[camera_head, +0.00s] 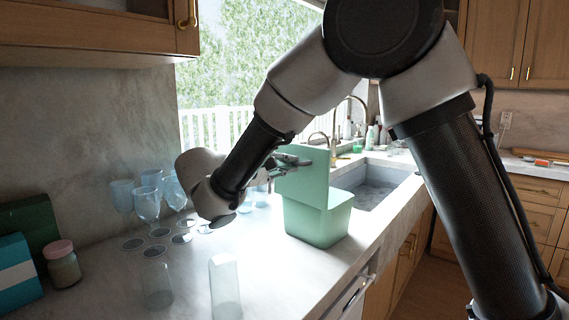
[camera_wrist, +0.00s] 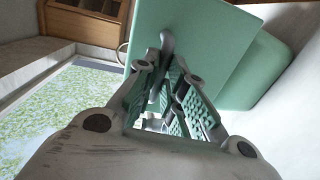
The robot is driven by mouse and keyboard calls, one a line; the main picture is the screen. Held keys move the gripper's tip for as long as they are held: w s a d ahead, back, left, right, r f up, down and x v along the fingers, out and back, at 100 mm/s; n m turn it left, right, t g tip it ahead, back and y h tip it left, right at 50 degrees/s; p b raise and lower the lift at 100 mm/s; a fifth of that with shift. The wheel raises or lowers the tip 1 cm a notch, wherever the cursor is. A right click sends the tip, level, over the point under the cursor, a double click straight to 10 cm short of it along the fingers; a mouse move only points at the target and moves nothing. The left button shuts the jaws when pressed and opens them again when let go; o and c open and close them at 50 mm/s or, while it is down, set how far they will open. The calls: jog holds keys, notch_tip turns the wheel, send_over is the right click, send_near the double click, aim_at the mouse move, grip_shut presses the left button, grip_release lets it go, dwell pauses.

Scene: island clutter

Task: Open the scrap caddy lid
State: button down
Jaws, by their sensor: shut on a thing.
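The scrap caddy (camera_head: 318,225) is a pale green bin on the counter beside the sink; its body also shows in the wrist view (camera_wrist: 262,75). Its lid (camera_head: 307,168) is tilted up, standing roughly upright above the body in the head view. In the wrist view the lid (camera_wrist: 215,45) is a flat green panel close beyond the fingers. My gripper (camera_head: 294,162) is at the left face of the raised lid. In the wrist view my gripper (camera_wrist: 172,92) is shut on the lid's grey handle (camera_wrist: 166,48). The caddy's inside is hidden.
Stemmed glasses (camera_head: 147,203) and several discs stand or lie to the left. Clear tumblers (camera_head: 224,288) are at the front. A pink-lidded jar (camera_head: 62,263) and a blue box (camera_head: 17,272) are far left. The sink (camera_head: 378,185) is behind the caddy on the right.

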jog(key=shift+d+f, duration=0.2)
jog(key=shift+f, duration=0.35)
jog(key=c, duration=1.5)
grip_release()
jog(key=shift+w+d, duration=0.1)
jog(key=shift+w, duration=0.05)
jog(key=shift+r, duration=0.1)
jog(key=shift+r, duration=0.1)
jog(key=shift+a, duration=0.2)
jog(key=v, duration=1.2)
jog(key=shift+d, duration=0.1)
